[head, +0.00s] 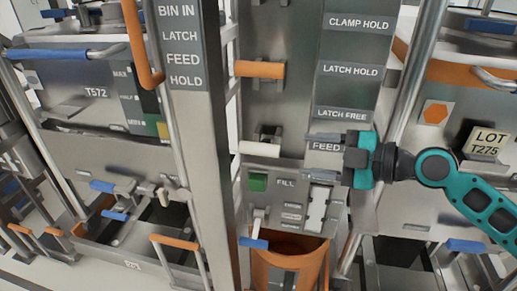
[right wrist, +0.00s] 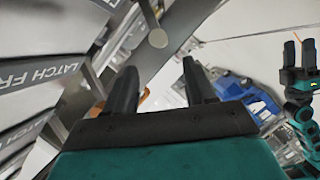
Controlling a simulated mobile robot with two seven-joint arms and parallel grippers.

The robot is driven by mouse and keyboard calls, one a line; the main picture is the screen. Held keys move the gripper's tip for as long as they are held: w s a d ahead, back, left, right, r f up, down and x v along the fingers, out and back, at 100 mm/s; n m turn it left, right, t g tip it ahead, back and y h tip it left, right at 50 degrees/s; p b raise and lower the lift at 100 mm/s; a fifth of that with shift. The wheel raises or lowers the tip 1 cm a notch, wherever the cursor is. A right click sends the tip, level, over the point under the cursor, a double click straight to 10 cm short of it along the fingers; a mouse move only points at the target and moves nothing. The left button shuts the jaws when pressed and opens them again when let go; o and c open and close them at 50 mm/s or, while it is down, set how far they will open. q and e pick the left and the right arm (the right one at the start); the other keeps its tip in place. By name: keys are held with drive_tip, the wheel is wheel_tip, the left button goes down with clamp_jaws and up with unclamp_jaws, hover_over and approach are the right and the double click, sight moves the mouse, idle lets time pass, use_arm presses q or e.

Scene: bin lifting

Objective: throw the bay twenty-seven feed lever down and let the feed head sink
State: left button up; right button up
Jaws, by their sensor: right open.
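A white-handled lever (head: 260,148) sticks out level from a slot in the grey panel, near the "FEED" label (head: 324,146), which my gripper partly covers. I take it for the feed lever, but no bay number is readable. My right gripper (head: 318,156) is open and empty, to the right of the white handle and apart from it. In the right wrist view its fingers (right wrist: 162,82) stand apart with a round grey end (right wrist: 158,38) beyond them. My left gripper (right wrist: 299,45) shows only there, fingers apart, at the right edge. I cannot pick out the feed head with certainty.
An orange-handled lever (head: 260,69) sits higher on the same panel. Below are a green button (head: 258,182), a blue-tipped lever (head: 254,243) and an orange round container (head: 325,262). A grey post (head: 205,150) stands left. A steel rail (head: 412,75) runs above my right arm.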

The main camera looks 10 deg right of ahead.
sight(258, 149)
drive_tip(key=p+x, duration=0.2)
drive_tip(key=x, duration=1)
drive_tip(key=shift+a, duration=0.15)
clamp_jaws()
